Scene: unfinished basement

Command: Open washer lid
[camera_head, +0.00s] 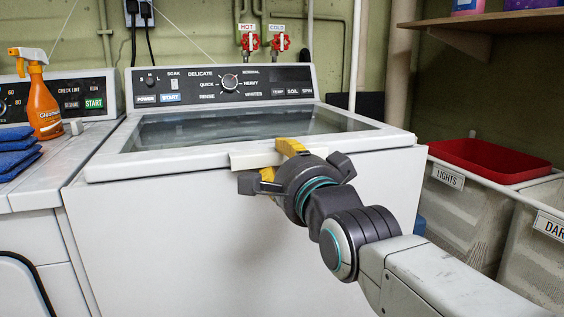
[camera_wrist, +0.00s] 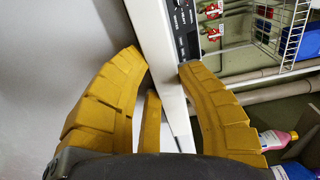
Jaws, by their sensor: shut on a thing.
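The washer (camera_head: 240,240) is a white top-loader with a dark control panel (camera_head: 222,85) at its back. Its lid (camera_head: 105,171) has a white frame around a glass window (camera_head: 235,125) and lies flat over the top, looking closed. A pale handle lip (camera_head: 243,161) sticks out at the middle of the lid's front edge. My gripper (camera_head: 278,161) has its yellow fingers at this lip, one above and one below, and is shut on it. In the wrist view my gripper (camera_wrist: 163,72) has a finger on each side of the white lid edge (camera_wrist: 160,45). The exact contact is partly hidden.
An orange spray bottle (camera_head: 42,105) and folded blue cloths (camera_head: 17,150) sit on the neighbouring machine at left. Bins with a red item (camera_head: 485,160) on top stand at right. A wooden shelf (camera_head: 490,30) hangs above them. Red valves (camera_head: 250,42) and pipes are behind the washer.

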